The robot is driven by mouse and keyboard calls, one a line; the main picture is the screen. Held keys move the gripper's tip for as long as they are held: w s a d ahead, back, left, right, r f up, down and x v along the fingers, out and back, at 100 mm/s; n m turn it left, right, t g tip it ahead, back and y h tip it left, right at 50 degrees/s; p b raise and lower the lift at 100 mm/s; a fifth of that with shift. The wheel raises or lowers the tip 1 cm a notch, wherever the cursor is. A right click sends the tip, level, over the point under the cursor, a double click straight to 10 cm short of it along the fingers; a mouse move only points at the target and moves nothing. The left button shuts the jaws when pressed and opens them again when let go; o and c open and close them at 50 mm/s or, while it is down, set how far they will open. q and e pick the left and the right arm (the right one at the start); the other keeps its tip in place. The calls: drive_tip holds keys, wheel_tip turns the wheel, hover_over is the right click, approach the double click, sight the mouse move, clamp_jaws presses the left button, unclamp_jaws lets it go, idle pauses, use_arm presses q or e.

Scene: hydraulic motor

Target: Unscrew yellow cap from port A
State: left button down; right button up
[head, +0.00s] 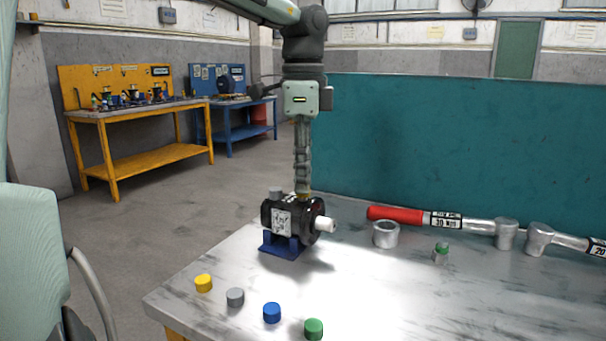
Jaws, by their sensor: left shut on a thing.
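The black hydraulic motor (292,222) sits in a blue cradle (281,246) on the table, its white shaft end (325,225) pointing right. My left gripper (302,186) points straight down over the motor's top, its fingers close together. It is shut on a small yellow cap (303,195) at the top port, with little of the cap showing between the fingertips and the motor. A grey cap (275,192) stands on the motor's top, left of the gripper. I cannot read a port letter. My right gripper is not in view.
Loose yellow (203,284), grey (235,297), blue (271,313) and green (313,329) caps line the table's front left. A metal ring (386,234), a small green-topped part (441,253) and a red-handled wrench (395,214) lie to the right. A teal panel (450,150) stands behind.

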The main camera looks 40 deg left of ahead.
use_arm(q)
drive_tip(key=n, duration=0.4)
drive_tip(key=c, duration=1.6)
unclamp_jaws()
drive_tip(key=shift+c, duration=0.2)
drive_tip(key=shift+r+m, duration=0.15)
drive_tip(key=shift+m, duration=0.35)
drive_tip(key=m+p, duration=0.1)
drive_tip(key=m, duration=0.3)
drive_tip(key=m+p, duration=0.1)
drive_tip(key=m, duration=0.2)
drive_tip(key=shift+m, duration=1)
